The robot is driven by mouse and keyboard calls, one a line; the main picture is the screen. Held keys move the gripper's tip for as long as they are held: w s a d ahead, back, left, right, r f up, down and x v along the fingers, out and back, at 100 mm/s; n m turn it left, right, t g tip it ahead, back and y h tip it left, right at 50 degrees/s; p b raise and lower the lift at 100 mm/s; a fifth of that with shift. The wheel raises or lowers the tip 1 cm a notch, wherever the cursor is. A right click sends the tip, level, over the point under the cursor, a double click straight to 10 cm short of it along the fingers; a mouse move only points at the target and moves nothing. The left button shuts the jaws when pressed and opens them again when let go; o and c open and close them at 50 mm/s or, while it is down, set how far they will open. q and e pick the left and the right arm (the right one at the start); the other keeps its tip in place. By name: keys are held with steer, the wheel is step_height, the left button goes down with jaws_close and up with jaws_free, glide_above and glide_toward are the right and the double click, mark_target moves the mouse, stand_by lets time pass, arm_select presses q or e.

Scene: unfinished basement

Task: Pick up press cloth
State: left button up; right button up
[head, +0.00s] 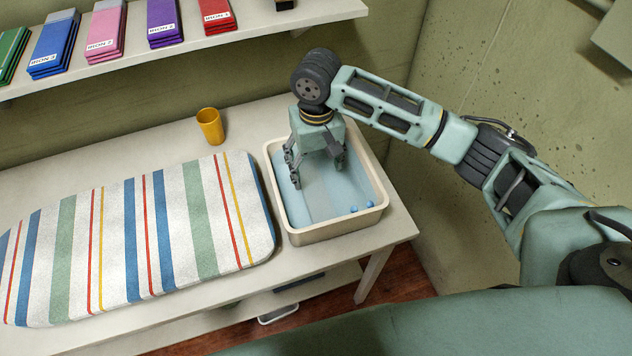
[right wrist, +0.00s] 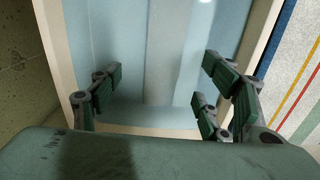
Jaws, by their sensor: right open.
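A beige-rimmed basin (head: 335,232) stands on the right end of the white table, pale blue inside. A paler grey-blue strip (head: 318,205) lies lengthwise in it; it looks like the press cloth, but I cannot tell for sure. The strip also shows in the right wrist view (right wrist: 172,55). My right gripper (head: 317,172) points down over the far half of the basin, its fingers apart and empty. In the right wrist view my right gripper (right wrist: 158,100) has its fingers on either side of the strip. My left gripper is out of view.
A striped ironing board (head: 120,238) lies left of the basin. A yellow cup (head: 210,127) stands behind it. Small blue balls (head: 369,205) sit at the basin's near right corner. A shelf (head: 185,48) above holds coloured labelled stacks. A wall rises at right.

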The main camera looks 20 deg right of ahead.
mark_target(315, 190)
steer(key=shift+s+a+f, duration=0.15)
steer(key=shift+s+f, duration=0.1)
steer(key=shift+f, duration=0.05)
steer(key=shift+s+a+f+p, duration=0.1)
steer(key=shift+s+f+p, duration=0.15)
steer(key=shift+f, duration=0.35)
steer(key=shift+s+a+f+p, duration=0.1)
steer(key=shift+s+f+p, duration=0.1)
steer(key=shift+f, duration=0.4)
steer(key=f, duration=0.3)
steer(key=shift+w, duration=0.3)
steer(key=shift+f, duration=0.5)
steer(key=c, duration=1.1)
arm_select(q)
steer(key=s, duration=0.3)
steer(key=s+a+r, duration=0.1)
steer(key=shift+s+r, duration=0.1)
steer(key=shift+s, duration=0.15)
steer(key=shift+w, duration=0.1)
